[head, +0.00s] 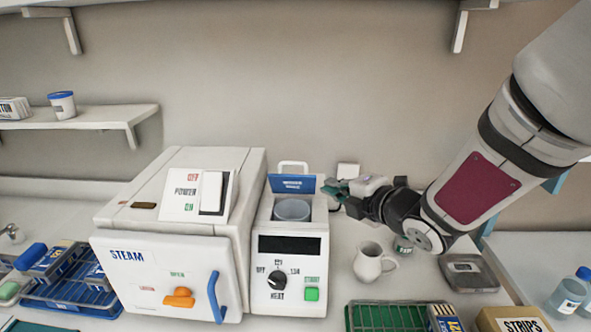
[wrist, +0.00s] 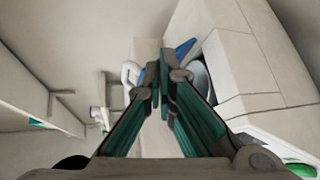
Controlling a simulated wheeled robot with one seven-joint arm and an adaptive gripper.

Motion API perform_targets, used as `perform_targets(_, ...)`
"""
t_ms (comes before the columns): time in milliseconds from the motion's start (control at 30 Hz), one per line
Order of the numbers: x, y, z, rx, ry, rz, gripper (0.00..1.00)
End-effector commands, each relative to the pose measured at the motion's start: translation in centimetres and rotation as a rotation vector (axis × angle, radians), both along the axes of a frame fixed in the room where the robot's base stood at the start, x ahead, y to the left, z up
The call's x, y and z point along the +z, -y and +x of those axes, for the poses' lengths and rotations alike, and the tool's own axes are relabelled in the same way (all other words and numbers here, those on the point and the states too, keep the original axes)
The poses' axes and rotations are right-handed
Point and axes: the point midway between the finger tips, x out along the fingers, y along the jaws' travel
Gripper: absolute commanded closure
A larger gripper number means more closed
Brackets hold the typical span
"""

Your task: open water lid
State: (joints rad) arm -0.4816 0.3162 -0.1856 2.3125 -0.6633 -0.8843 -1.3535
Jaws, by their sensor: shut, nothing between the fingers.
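The blue water lid (head: 291,184) stands tilted up at the back of the narrow white control unit (head: 292,276), with a white loop handle (head: 293,166) behind it. The round grey water well (head: 292,210) in front of the lid is uncovered. My gripper (head: 330,188) is shut and empty at the lid's right edge; I cannot tell whether it touches. In the wrist view, the closed fingertips (wrist: 161,76) are between the white handle (wrist: 130,72) and the well (wrist: 200,78). Part of the blue lid (wrist: 184,48) shows behind the fingers.
A white steam sterilizer (head: 170,235) with a blue door handle stands left of the control unit. A white pitcher (head: 370,262) stands to its right, below my arm. A green wire tray (head: 388,317) and a grey scale (head: 468,270) are further right.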

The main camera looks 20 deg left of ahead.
Motion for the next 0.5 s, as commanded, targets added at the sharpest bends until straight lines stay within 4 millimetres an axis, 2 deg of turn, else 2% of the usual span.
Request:
perform_targets(100,0.0,0.0,-3.4,0.066,0.015,0.097,1.0)
perform_targets(300,1.3,0.3,-7.9,0.145,0.041,0.246,1.0)
perform_targets(500,2.1,0.6,-9.7,0.173,0.052,0.312,1.0)
